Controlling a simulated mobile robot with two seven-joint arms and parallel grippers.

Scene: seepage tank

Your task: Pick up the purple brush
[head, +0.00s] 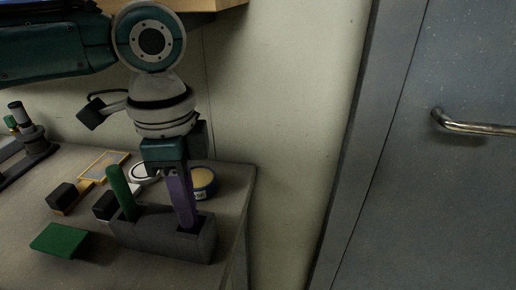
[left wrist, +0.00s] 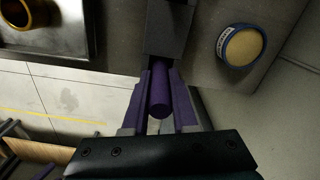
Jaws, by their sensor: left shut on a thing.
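The purple brush (head: 183,201) stands upright in the right end of a dark grey holder block (head: 152,237) on the table. My left gripper (head: 176,172) comes down from above and is shut on the upper part of the brush. In the left wrist view the round end of the brush (left wrist: 161,94) shows between the two fingers of my left gripper (left wrist: 160,100). The lower end of the brush is hidden in the holder. My right gripper does not show in either view.
A green stick (head: 121,192) stands in the holder's left end. A green block (head: 59,240), small dark blocks and a round yellow-topped tin (head: 202,180) are on the table (head: 100,272). A wall stands behind, and a grey door with a metal handle (head: 470,127) is at right.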

